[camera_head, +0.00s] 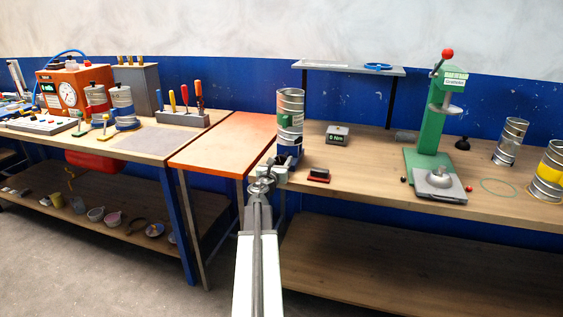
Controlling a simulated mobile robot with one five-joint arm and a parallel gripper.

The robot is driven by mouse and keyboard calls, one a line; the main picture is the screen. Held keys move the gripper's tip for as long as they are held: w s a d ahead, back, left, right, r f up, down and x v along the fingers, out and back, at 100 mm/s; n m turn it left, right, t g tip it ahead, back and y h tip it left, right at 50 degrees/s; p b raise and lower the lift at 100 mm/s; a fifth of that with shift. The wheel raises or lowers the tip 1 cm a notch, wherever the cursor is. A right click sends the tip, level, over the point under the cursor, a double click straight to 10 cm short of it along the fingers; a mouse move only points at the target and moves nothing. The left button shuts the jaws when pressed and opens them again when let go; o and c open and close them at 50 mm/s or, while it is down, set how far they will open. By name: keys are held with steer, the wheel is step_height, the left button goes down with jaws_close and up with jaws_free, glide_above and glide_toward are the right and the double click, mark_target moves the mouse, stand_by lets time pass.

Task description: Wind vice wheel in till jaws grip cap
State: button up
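A ribbed metal duct piece (290,103) with a green patch stands upright at the left end of the right-hand bench. A blue and grey part (288,154) at its foot looks like the vice; its jaws and any cap between them cannot be made out. My arm reaches up from the bottom middle. My gripper (265,183) is at the bench's front edge, just in front of and below the blue part. The wheel is not clear behind it, and I cannot tell whether the fingers touch anything or are open.
An orange-topped table (228,140) adjoins on the left. A small red and black block (319,175) and a grey box with a green display (337,134) are right of the duct. A green press (430,125) and more ducts (511,140) stand further right.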

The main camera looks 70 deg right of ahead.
steer(key=shift+m, duration=0.3)
steer(key=m, duration=0.4)
steer(key=shift+a, duration=0.1)
steer(key=shift+s+m, duration=0.1)
steer(key=shift+m, duration=0.7)
steer(key=shift+a, duration=0.15)
steer(key=o, duration=1.4)
steer(key=shift+c, duration=0.2)
steer(key=shift+a+f, duration=0.2)
steer(key=shift+a, duration=0.25)
steer(key=a, duration=0.7)
steer(key=shift+s+r, duration=0.25)
steer(key=shift+s, duration=0.05)
